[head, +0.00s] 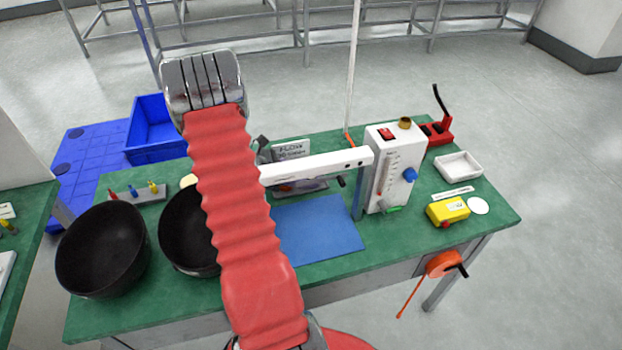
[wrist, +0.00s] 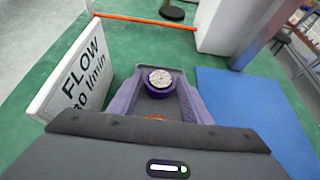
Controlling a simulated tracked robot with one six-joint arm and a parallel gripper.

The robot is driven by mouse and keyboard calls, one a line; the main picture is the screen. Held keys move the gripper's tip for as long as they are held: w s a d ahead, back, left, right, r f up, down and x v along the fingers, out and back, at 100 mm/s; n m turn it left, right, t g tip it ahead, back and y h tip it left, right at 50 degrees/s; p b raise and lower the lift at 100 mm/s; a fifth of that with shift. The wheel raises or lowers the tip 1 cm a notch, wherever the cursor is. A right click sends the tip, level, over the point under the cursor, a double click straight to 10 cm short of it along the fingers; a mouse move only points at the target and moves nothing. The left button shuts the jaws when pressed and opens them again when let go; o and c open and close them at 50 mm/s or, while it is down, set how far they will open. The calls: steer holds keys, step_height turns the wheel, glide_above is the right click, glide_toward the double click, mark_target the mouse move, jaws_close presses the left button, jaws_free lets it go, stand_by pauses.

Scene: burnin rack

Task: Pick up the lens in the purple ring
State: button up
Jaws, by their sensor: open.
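The lens in the purple ring (wrist: 160,82) has a pale, speckled round top. My gripper (wrist: 160,126) shows as a dark grey body across the bottom of the wrist view, on the near side of the lens. In the head view I cannot make out the lens; a white horizontal bar and my red-sleeved arm cover much of that area.
A FLOW sign (wrist: 78,78) stands close left of the tray, and a blue mat (wrist: 250,105) lies to its right. An orange rod (wrist: 150,22) crosses beyond. A white instrument (head: 392,165) stands right of the mat; black bowls (head: 103,250) are at left.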

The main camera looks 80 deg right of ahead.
steer(key=shift+c, duration=0.2)
steer(key=c, duration=0.7)
steer(key=shift+r, duration=5)
